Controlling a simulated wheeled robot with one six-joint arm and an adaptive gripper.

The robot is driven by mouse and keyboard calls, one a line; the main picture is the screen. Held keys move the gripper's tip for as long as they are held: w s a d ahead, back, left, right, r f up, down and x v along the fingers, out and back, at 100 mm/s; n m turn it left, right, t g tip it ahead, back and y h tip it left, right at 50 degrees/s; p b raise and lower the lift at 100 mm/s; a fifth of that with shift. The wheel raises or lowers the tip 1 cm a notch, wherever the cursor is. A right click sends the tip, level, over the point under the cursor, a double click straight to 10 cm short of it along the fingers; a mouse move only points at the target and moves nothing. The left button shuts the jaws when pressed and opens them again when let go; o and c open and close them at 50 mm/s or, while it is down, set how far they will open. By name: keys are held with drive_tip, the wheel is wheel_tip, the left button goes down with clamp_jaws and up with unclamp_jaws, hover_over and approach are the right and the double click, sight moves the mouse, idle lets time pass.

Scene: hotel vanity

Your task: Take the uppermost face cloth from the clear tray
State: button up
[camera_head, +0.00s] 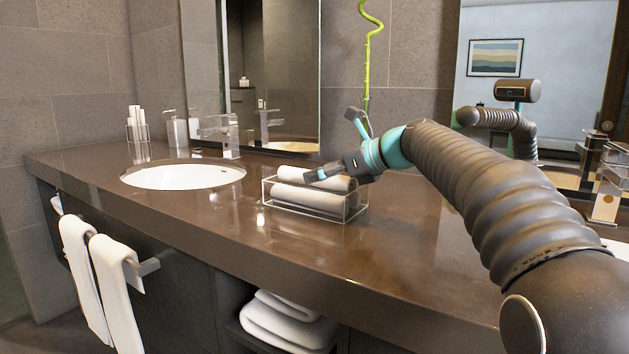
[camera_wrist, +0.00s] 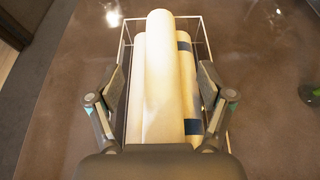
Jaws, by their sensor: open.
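The clear tray (camera_head: 352,211) stands on the brown counter, and its thin rim also shows in the wrist view (camera_wrist: 203,38). Rolled white face cloths (camera_head: 305,197) lie in it. The uppermost face cloth (camera_wrist: 159,70) lies lengthwise on top of the others, between my fingers in the wrist view. A lower roll at its right has dark blue bands (camera_wrist: 184,46). My gripper (camera_wrist: 160,85) is open, with one finger on each side of the rolls. In the head view my gripper (camera_head: 335,150) is over the tray and hides part of the cloths.
A white sink basin (camera_head: 183,177) with a faucet is left of the tray. A green stalk (camera_head: 367,60) rises behind my gripper. The counter in front of the tray is clear.

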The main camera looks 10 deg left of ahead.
drive_tip(key=shift+w+a+f, duration=0.1)
drive_tip(key=shift+a, duration=0.15)
drive_tip(key=c, duration=1.2)
drive_tip(key=shift+o, duration=0.2)
